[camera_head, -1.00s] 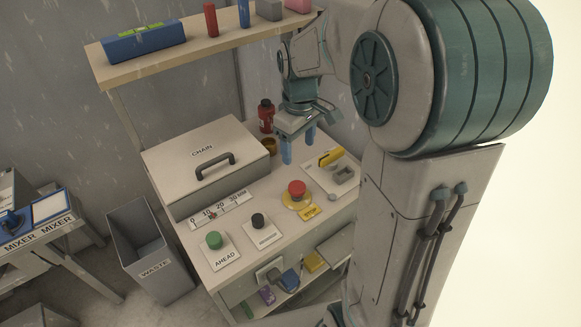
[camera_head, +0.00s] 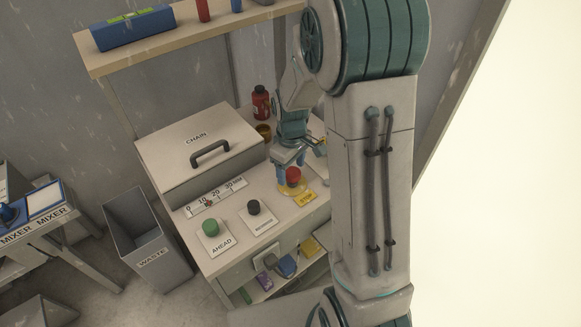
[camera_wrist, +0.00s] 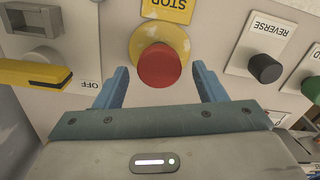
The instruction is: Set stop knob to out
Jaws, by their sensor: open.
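The stop knob is a red mushroom button on a yellow round base. In the wrist view the red knob (camera_wrist: 159,65) sits ahead of and between the two blue fingers, with the yellow STOP label above it. In the head view the stop knob (camera_head: 293,176) is at the right part of the panel. My gripper (camera_head: 283,184) is low over the panel at the knob, its fingers apart. In the wrist view my gripper (camera_wrist: 159,88) is open, one finger on each side of the knob, with no clear contact. Whether the knob is in or out cannot be told.
A black REVERSE button (camera_wrist: 264,68) and green AHEAD button (camera_head: 210,227) are near the knob. A yellow switch handle (camera_wrist: 34,74) marked OFF is on its other side. The CHAIN box (camera_head: 175,137), a red bottle (camera_head: 260,101) and an overhead shelf (camera_head: 180,38) stand around.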

